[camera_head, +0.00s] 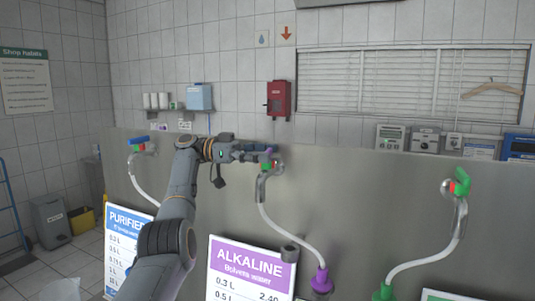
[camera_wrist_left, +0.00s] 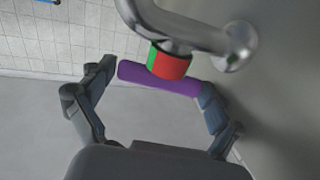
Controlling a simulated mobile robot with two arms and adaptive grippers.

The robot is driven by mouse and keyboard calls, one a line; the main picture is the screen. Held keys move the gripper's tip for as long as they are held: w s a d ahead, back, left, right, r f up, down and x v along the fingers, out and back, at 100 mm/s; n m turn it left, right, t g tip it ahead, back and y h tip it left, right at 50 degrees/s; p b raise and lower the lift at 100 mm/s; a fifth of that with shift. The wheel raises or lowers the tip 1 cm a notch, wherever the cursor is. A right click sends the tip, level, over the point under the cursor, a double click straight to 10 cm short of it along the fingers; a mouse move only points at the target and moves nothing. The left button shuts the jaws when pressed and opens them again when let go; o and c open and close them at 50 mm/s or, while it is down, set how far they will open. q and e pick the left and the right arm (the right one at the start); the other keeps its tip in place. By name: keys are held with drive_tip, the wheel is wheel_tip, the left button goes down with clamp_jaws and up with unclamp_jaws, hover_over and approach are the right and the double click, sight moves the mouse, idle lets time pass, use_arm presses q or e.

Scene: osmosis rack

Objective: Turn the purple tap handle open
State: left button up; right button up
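The purple tap handle (camera_wrist_left: 160,79) lies between the widely spread fingers of my left gripper (camera_wrist_left: 157,84) in the left wrist view. Its right end meets or overlaps the right finger; a small gap seems to show at the left finger. A red and green collar (camera_wrist_left: 170,62) sits on the metal tap beside the handle. In the head view my left gripper (camera_head: 257,154) reaches the middle tap (camera_head: 263,183) and hides most of the handle (camera_head: 268,151). My right gripper is not in view.
A steel panel (camera_head: 335,190) carries the taps. A blue-handled tap (camera_head: 138,144) is at left and a green-handled tap (camera_head: 460,185) at right. The purple "ALKALINE" sign (camera_head: 250,262) stands below, with a hose (camera_head: 292,232) beside it.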

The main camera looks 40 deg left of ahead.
use_arm(q)
drive_tip(key=shift+f+n+t+y, duration=0.15)
drive_tip(key=shift+n+t+y, duration=0.25)
drive_tip(key=shift+n+t, duration=0.15)
idle(0.4)
